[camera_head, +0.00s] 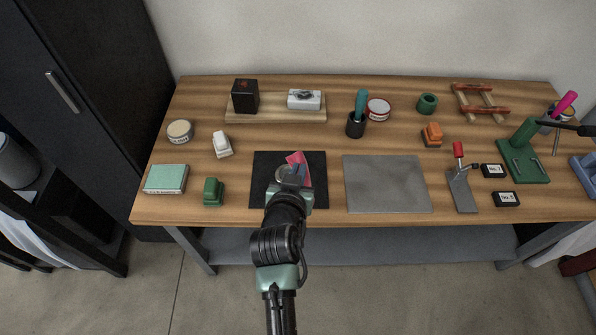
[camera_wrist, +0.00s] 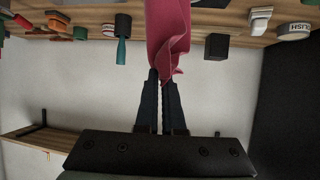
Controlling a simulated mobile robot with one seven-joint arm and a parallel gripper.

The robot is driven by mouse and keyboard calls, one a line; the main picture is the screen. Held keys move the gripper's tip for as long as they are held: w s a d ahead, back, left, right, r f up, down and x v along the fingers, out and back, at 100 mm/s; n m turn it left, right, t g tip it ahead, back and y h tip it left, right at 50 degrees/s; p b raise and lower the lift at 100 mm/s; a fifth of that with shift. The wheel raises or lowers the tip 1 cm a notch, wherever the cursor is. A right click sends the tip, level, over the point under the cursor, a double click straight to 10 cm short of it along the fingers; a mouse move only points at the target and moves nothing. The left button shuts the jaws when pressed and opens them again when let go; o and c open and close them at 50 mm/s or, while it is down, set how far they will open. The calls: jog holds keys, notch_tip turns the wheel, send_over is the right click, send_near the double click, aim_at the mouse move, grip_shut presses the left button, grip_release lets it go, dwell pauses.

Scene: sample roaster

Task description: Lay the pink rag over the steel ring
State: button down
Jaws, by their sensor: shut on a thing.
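The pink rag (camera_head: 296,157) shows as a small patch above the black mat (camera_head: 262,163), just beyond my gripper (camera_head: 296,168). In the wrist view the rag (camera_wrist: 168,35) is large and folded, and it hangs from the fingertips of my gripper (camera_wrist: 164,78). The two fingers are close together and pinch one end of it. The rag's far end runs out of the wrist picture. I cannot pick out a steel ring with certainty in either view; my wrist covers part of the black mat.
A grey mat (camera_head: 387,184) lies bare to the right. A green block (camera_head: 213,191) and a teal box (camera_head: 166,179) stand left. Behind are a black box (camera_head: 245,96), a dark cup with a teal handle (camera_head: 356,123) and a red-rimmed tin (camera_head: 378,109).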

notch_tip(320, 180, up, 3)
jog(key=shift+f+p, duration=0.1)
jog(key=shift+p, duration=0.5)
jog(key=w+a+b, duration=0.3)
jog(key=w+b, duration=0.2)
jog(key=w, duration=0.4)
jog(key=shift+w+r, duration=0.2)
jog(key=shift+w, duration=0.2)
dwell(0.3)
